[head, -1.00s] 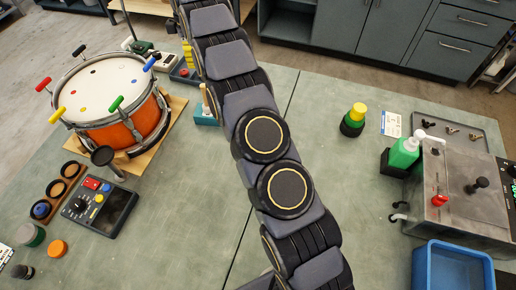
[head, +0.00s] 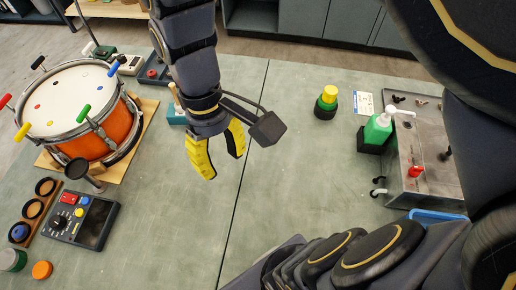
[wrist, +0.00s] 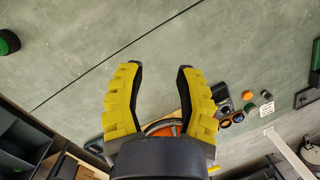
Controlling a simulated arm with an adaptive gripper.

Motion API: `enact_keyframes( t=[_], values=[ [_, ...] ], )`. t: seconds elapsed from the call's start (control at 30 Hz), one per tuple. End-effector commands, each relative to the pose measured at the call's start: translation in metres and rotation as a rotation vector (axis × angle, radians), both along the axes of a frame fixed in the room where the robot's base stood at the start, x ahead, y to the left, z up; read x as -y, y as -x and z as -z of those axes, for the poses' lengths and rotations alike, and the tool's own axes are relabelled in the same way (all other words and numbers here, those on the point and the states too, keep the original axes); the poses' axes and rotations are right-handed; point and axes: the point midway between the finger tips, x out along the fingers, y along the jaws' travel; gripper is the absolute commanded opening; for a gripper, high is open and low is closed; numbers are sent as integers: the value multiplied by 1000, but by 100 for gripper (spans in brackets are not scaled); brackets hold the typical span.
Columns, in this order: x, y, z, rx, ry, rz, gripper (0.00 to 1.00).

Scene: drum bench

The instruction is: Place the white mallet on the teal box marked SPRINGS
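My gripper (head: 222,160) hangs over the bench, its yellow fingers apart with nothing between them. The wrist view also shows the fingers (wrist: 160,75) spread and empty, with bare bench between their tips. A small teal box (head: 172,116) stands just left of my gripper in the head view, partly hidden by it; I cannot read any marking on it. A pale, wood-coloured upright piece (head: 174,94) shows at this box. I cannot make out a white mallet for certain in either view.
An orange drum (head: 118,128) with coloured handles stands at the left, near a black control box (head: 93,222). The middle bench is clear.

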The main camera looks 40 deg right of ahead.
Motion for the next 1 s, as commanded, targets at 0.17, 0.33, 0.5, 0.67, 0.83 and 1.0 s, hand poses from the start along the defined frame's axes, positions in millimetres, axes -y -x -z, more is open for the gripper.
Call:
enact_keyframes(
  t=[0.17,0.33,0.5,0.67,0.83,1.0],
  values=[
    [7,52,-2,85,66,130,34],
    [7,70,5,79,74,177,34],
    [7,71,6,74,74,182,34],
    [7,70,6,76,72,180,34],
    [7,70,6,76,72,179,34],
    [7,70,6,76,72,179,34]
  ],
)
